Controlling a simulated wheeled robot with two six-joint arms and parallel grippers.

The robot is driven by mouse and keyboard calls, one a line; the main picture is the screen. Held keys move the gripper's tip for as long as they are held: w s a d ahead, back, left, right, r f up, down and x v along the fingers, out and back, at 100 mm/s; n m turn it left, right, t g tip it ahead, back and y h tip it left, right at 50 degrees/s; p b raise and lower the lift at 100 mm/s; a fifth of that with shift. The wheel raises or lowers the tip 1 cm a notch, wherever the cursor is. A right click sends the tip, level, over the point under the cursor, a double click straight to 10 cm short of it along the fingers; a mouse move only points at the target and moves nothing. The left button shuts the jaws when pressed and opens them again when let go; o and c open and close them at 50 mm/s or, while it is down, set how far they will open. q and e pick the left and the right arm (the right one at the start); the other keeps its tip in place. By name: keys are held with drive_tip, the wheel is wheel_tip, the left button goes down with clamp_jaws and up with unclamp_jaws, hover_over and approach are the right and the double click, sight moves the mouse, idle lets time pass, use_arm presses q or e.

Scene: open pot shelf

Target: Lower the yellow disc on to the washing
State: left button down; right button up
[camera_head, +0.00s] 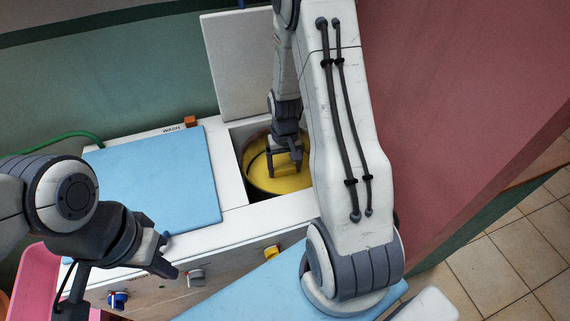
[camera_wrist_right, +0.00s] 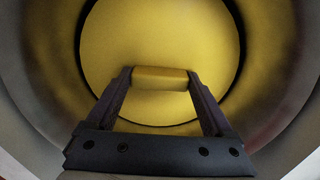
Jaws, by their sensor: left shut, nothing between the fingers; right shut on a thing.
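The yellow disc (camera_head: 262,180) is inside the round tub (camera_head: 246,160) in the right part of the white machine. My right gripper (camera_head: 285,170) reaches down into this tub and is shut on the disc's raised yellow grip. In the right wrist view the disc (camera_wrist_right: 160,35) fills the middle, and its grip (camera_wrist_right: 160,78) sits between the fingers of my gripper (camera_wrist_right: 161,84). A dark ring surrounds the disc. No washing shows; the disc hides what lies under it, so I cannot tell whether they touch. My left gripper (camera_head: 168,270) is shut and empty, in front of the machine.
A blue lid (camera_head: 155,180) covers the machine's left part. A white lid (camera_head: 238,65) stands open behind the tub. Blue, grey and yellow knobs (camera_head: 195,277) sit on the front. A pink container (camera_head: 38,280) is at lower left. A red wall (camera_head: 455,100) is close on the right.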

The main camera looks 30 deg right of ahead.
sight(285, 174)
drive_tip(key=shift+f+b, duration=1.45)
drive_tip(key=shift+f, duration=1)
drive_tip(key=shift+f+b, duration=0.5)
drive_tip(key=shift+f, duration=0.3)
drive_tip(key=o, duration=1.2)
drive_tip(key=shift+c, duration=0.2)
